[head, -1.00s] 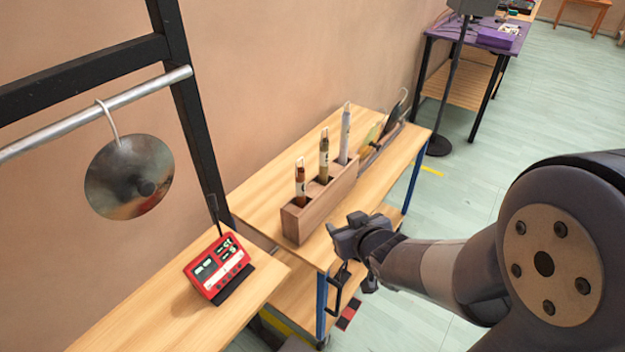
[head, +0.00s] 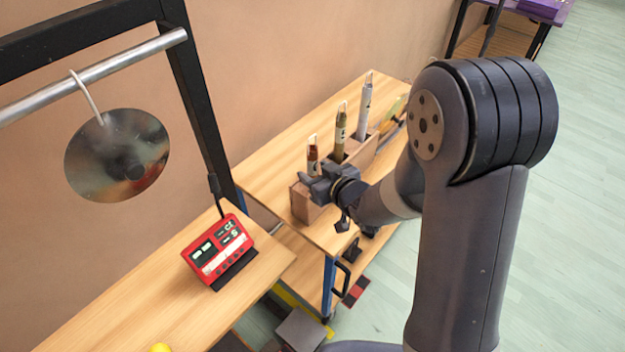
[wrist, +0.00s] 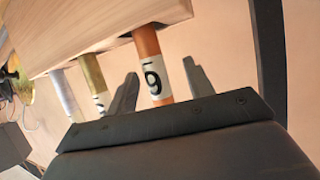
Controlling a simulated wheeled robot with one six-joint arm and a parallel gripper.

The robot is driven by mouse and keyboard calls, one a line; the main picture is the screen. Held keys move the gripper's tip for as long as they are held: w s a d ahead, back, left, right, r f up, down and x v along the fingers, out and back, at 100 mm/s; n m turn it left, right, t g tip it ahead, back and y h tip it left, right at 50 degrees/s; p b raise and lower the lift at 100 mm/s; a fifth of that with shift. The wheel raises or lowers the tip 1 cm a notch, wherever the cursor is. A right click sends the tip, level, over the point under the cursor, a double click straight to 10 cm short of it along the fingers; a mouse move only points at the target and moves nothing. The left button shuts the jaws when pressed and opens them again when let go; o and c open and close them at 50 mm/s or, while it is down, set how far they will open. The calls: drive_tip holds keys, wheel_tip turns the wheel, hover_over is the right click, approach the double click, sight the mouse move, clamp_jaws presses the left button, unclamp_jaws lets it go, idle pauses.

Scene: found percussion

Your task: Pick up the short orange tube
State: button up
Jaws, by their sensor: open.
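The short orange tube (head: 313,154) stands in the near end of a wooden block (head: 300,204) on the far bench. In the wrist view the orange tube (wrist: 150,62) bears a white label with a black 9, and the block (wrist: 100,38) shows at the top. My gripper (head: 311,178) is at the block's near end in the head view, partly hiding the block and the tube's lower part. In the wrist view my gripper (wrist: 160,86) is open, with one finger on each side of the orange tube. I cannot tell whether either finger touches it.
An olive tube (head: 341,130) and a taller grey tube (head: 364,105) stand farther along the block. A red device (head: 219,252) sits on the nearer bench. A metal disc (head: 117,155) hangs from a rail (head: 100,75) at left.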

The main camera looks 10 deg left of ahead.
drive_tip(key=shift+w+d+p+x, duration=0.15)
drive_tip(key=shift+p+x, duration=0.15)
drive_tip(key=shift+x, duration=0.95)
drive_tip(key=shift+w+d+p+x, duration=0.15)
drive_tip(key=shift+p+x, duration=0.1)
drive_tip(key=shift+x, duration=1)
drive_tip(key=shift+r, duration=0.1)
drive_tip(key=shift+c, duration=0.4)
drive_tip(key=shift+s, duration=0.1)
clamp_jaws()
